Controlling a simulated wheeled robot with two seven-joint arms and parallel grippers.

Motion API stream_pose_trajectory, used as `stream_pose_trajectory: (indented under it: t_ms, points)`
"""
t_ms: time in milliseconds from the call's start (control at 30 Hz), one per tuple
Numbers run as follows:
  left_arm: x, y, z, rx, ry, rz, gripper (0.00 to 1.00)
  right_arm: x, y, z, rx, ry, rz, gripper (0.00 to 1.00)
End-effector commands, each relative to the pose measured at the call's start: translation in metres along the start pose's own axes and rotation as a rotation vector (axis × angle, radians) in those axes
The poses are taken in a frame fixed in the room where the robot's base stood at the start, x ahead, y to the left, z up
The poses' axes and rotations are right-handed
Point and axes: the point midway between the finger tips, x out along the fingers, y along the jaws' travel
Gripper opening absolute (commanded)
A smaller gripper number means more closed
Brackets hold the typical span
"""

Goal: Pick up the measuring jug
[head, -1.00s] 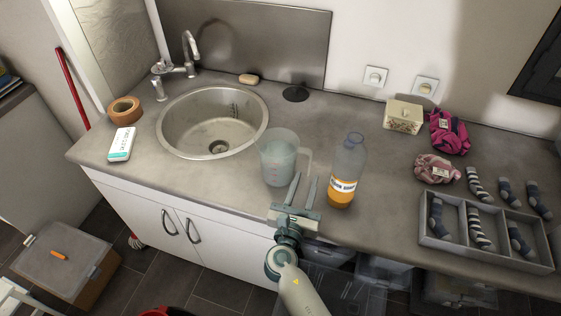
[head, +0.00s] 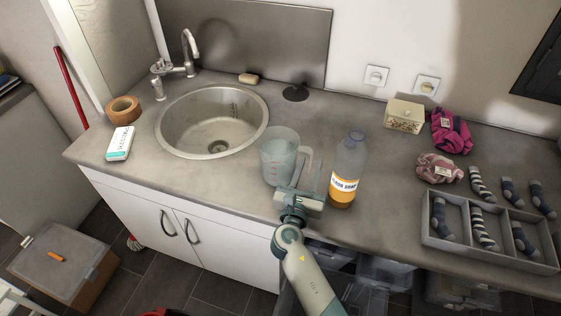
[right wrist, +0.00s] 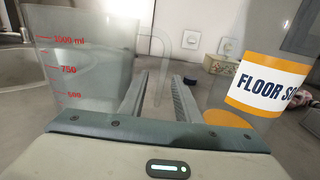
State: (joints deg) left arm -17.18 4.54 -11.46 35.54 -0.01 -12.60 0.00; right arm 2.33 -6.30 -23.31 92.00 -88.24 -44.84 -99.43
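The measuring jug (head: 278,158) is a clear, upright jug with red markings, standing on the counter right of the sink; its handle points right. In the right wrist view the jug (right wrist: 90,65) fills the left side, and its pale handle (right wrist: 156,45) shows between and beyond my two fingers. My right gripper (head: 309,176) is open at the handle, with the fingers pointing towards the back of the counter. In the wrist view a gap shows between the fingers (right wrist: 157,90). I cannot tell whether either finger touches the handle. My left gripper is not in view.
A floor soap bottle (head: 346,172) stands close on the right of my right gripper; its label also shows in the wrist view (right wrist: 265,85). The sink (head: 213,122) is left of the jug. A divided sock tray (head: 488,259) lies on the right. Counter behind the jug is clear.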

Motion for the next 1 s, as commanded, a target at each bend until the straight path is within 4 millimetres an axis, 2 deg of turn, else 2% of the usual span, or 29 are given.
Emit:
stream_pose_trajectory:
  t_ms: [500, 567, 633, 1000]
  points:
    - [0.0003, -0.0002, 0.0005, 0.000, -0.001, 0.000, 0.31, 0.0028, -0.0001, -0.0001, 0.001, 0.001, 0.000, 0.30]
    - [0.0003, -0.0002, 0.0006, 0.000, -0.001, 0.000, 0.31, 0.0028, -0.0001, 0.0000, 0.001, 0.001, 0.000, 0.18]
    - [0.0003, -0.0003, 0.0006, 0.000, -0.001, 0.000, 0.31, 0.0027, -0.0001, -0.0001, 0.001, 0.001, 0.000, 0.01]
    - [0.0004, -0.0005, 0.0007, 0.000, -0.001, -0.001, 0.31, 0.0027, -0.0002, -0.0005, -0.001, 0.001, 0.000, 0.00]
